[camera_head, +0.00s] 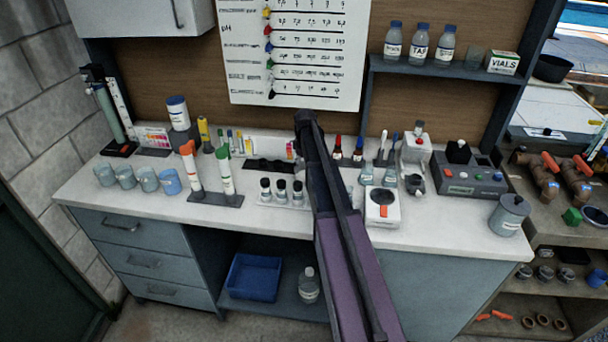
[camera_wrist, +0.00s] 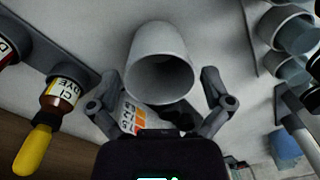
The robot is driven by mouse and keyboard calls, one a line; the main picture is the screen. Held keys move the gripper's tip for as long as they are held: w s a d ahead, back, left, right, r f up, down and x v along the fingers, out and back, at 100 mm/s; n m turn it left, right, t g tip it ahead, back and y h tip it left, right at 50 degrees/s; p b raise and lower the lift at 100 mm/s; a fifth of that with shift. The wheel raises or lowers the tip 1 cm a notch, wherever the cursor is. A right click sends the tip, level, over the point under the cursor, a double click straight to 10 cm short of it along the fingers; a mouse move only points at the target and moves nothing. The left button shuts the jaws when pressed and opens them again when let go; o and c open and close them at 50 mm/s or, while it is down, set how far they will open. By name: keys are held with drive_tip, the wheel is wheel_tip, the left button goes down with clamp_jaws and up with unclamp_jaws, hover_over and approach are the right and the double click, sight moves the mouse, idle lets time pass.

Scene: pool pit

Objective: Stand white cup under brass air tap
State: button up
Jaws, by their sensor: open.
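The white cup (camera_wrist: 163,45) shows in the wrist view, with its dark open mouth facing the camera. It is between the two fingers of my gripper (camera_wrist: 159,75), which are spread wide with visible gaps on both sides. I see no finger touching the cup. In the head view my arm reaches over the middle of the bench, and I cannot make out the cup or the fingertips there. I cannot pick out a brass air tap for certain. Brown pipe fittings with orange handles (camera_head: 545,178) stand on the side unit at the right.
On the bench (camera_head: 100,192) are a row of beakers (camera_head: 148,180), two tubes in a stand (camera_head: 215,196) and a grey meter (camera_head: 468,178). The front left counter strip is bare.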

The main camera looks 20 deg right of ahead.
drive_tip(key=c, duration=0.8)
drive_tip(key=shift+o, duration=0.2)
drive_tip(key=shift+r, duration=0.1)
wheel_tip(320, 180, up, 10)
drive_tip(key=p, duration=1)
